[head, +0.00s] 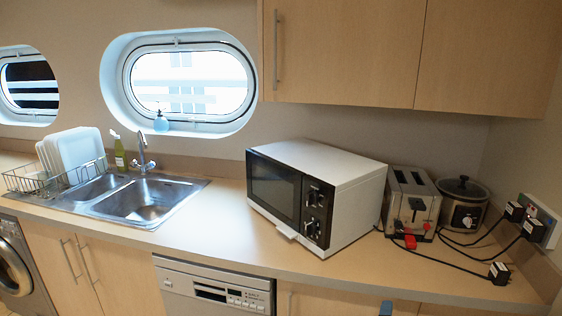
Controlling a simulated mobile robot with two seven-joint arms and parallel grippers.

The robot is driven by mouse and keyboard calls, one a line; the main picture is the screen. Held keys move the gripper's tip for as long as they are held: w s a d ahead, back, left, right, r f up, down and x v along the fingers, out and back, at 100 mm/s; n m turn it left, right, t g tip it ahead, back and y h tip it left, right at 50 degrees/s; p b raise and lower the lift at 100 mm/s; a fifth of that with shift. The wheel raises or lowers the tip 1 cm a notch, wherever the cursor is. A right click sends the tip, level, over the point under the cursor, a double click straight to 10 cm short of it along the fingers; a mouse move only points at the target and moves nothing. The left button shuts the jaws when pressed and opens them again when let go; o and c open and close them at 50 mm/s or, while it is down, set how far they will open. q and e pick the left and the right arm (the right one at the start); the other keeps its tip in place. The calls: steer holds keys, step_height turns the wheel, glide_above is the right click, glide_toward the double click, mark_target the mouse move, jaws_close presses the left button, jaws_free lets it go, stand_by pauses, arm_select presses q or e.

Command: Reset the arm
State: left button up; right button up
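No arm can be made out for certain in the head view, and neither gripper shows. A small blue piece (386,308) pokes up at the bottom edge, right of centre, in front of the lower cabinets. I cannot tell what it belongs to.
The counter (222,222) holds a white microwave (318,195), a toaster (411,200), a slow cooker (462,204) and plugs with black cables (499,273). A sink (140,198) and dish rack (55,178) are left. Cabinets (350,55) hang above. Counter between sink and microwave is clear.

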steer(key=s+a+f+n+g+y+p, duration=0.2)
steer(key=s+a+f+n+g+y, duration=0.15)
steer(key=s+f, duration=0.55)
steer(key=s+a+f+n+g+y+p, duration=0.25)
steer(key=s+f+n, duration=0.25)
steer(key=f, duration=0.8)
arm_select(q)
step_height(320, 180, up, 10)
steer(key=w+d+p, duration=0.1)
steer(key=p, duration=0.3)
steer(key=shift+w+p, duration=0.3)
steer(key=shift+p, duration=0.1)
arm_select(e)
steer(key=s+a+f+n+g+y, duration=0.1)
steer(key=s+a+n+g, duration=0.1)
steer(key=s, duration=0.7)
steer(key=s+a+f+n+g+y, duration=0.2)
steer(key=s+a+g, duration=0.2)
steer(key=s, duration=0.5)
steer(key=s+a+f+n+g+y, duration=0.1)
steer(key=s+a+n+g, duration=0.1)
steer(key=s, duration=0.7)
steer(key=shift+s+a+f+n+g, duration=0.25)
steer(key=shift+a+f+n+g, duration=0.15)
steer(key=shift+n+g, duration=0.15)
